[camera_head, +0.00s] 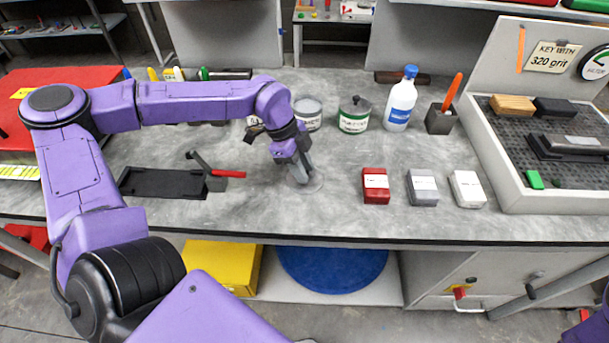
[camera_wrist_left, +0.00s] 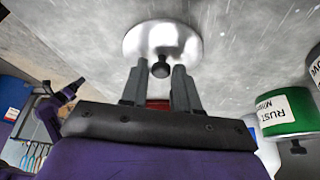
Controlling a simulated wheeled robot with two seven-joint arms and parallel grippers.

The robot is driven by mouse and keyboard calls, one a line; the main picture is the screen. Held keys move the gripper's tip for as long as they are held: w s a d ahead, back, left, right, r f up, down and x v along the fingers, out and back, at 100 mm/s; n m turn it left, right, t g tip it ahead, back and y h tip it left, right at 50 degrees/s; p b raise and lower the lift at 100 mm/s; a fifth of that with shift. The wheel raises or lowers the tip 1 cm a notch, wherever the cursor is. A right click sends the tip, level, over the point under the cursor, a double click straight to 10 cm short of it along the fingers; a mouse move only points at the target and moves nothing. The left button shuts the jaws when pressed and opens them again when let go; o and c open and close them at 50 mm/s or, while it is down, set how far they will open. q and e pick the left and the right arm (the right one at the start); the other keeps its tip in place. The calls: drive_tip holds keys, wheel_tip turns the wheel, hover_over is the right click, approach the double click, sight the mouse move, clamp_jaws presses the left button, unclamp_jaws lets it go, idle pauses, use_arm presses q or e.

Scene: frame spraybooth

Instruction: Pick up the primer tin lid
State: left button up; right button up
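The primer tin lid is a round, shiny metal disc with a dark knob. It lies on the grey bench in the head view (camera_head: 317,183) and fills the upper middle of the left wrist view (camera_wrist_left: 165,35). My left gripper (camera_head: 301,176) points down at the lid. In the left wrist view its two fingers (camera_wrist_left: 160,75) are apart, with the knob between their tips and a gap showing on each side. The left gripper is open and hides part of the lid in the head view. My right gripper is not in view.
A grey tin (camera_head: 308,114), a green-labelled tin (camera_head: 354,116) and a white bottle (camera_head: 400,100) stand behind. Red (camera_head: 375,187), grey (camera_head: 422,188) and white (camera_head: 467,190) blocks lie to the right.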

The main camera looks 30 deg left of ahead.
use_arm(q)
clamp_jaws()
drive_tip(key=shift+r, duration=0.1)
